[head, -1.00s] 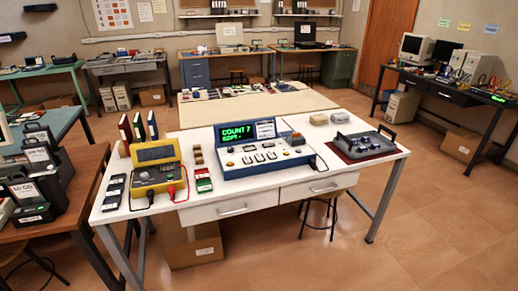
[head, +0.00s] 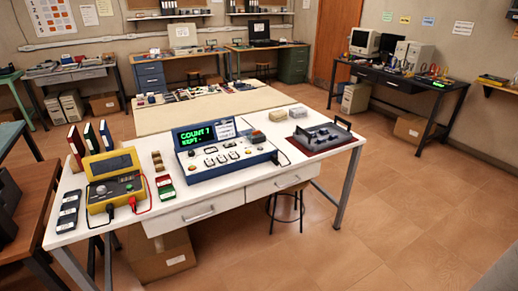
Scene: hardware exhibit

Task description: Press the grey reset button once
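A blue and white console (head: 228,172) stands on the white table (head: 205,198). A white label card (head: 226,129) is beside the display. Which button is the grey reset button is too small to tell. My gripper is not in view.
Left of the console are a yellow meter (head: 112,164) with leads and upright books (head: 91,138). Right of it are small blocks (head: 277,115) and a grey device (head: 320,135) on a dark red mat. A stool (head: 285,205) stands under the table. Floor is clear at front right.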

